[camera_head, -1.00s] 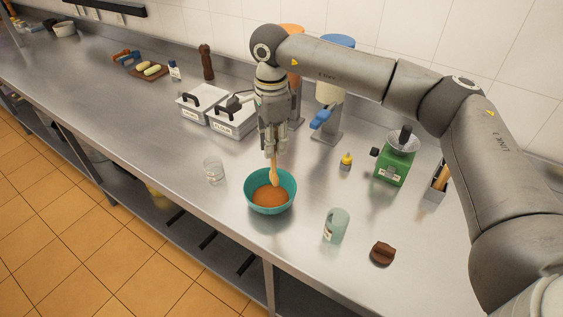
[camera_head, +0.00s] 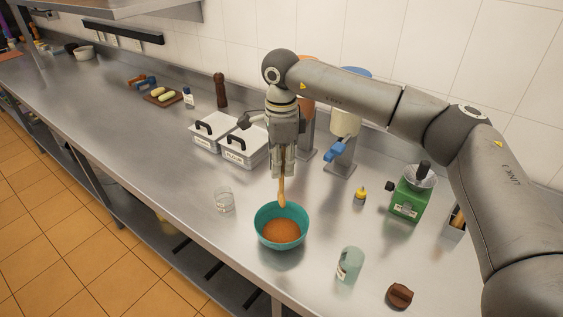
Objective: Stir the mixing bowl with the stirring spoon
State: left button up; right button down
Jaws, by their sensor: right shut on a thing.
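The mixing bowl (camera_head: 261,229) is teal and stands upright on the steel counter with an orange-brown filling in it. My right gripper (camera_head: 283,172) is above the back of the bowl, pointing down, shut on the wooden stirring spoon (camera_head: 282,193). The spoon hangs nearly upright. Its lower end shows at the bowl's back rim, above the filling; I cannot tell whether it touches the rim. The part of the spoon between the fingers is hidden. My left gripper is not in view.
A greenish glass jar (camera_head: 350,265) and a brown object (camera_head: 400,295) are to the right.

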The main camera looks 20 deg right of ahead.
aim_at(282, 191)
jog(key=shift+f+b, duration=0.3)
jog(key=shift+f, duration=0.35)
notch_tip(282, 191, down, 3)
jog(key=shift+r+b, duration=0.2)
jog(key=shift+b, duration=0.75)
jog(key=shift+f+b, duration=0.75)
jog(key=shift+f, duration=0.2)
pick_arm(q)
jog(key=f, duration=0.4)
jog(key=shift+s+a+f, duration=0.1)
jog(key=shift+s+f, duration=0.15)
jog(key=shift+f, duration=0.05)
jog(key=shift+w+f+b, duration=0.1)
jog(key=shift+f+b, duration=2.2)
pick_arm(e)
jog(key=shift+f, duration=3.15)
jog(key=shift+r, duration=0.1)
jog(key=shift+d, duration=0.1)
